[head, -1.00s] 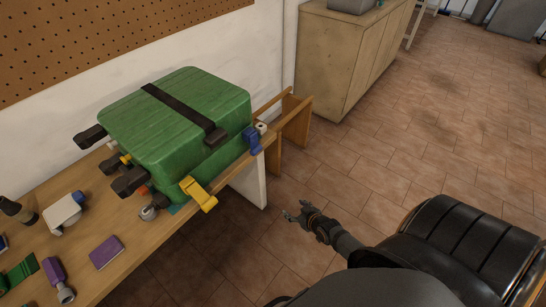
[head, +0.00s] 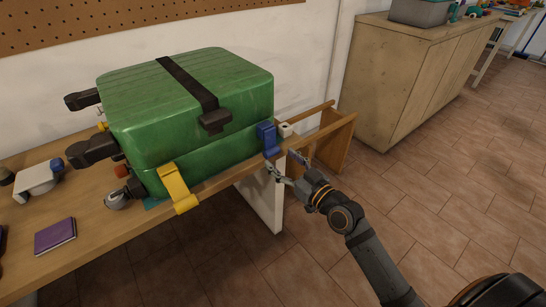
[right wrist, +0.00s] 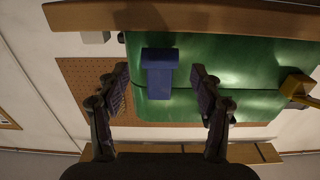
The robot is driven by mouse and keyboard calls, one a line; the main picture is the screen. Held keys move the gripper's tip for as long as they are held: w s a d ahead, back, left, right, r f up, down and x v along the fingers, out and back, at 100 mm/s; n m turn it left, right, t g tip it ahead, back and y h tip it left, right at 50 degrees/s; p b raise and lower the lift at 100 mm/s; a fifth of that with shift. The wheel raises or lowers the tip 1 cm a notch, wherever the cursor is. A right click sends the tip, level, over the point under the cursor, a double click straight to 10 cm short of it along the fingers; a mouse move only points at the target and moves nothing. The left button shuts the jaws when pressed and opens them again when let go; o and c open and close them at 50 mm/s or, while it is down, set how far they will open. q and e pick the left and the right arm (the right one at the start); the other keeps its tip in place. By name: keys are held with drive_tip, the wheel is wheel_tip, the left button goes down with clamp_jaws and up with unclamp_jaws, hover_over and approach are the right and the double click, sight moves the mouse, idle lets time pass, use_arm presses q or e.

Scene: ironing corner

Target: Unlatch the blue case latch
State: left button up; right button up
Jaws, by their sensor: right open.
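The green case (head: 190,110) stands closed on the wooden table, with a black strap over its lid. The blue latch (head: 266,138) is on its front near the right corner. The yellow latch (head: 178,189) is on the front near the left corner. My right gripper (head: 280,163) is open in front of the blue latch, slightly below it. In the right wrist view the blue latch (right wrist: 159,72) lies between the two spread fingers, ahead of them, and no contact shows. The green case (right wrist: 218,65) fills the view behind it. My left gripper is not recognisable in view.
A purple book (head: 55,236) and a white device (head: 38,180) lie on the table (head: 115,232) at left. A small white roll (head: 285,129) sits right of the case. A wooden cabinet (head: 400,80) stands at the back right. The floor in front is clear.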

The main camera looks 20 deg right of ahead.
sight(274, 154)
drive_tip(key=x, duration=0.5)
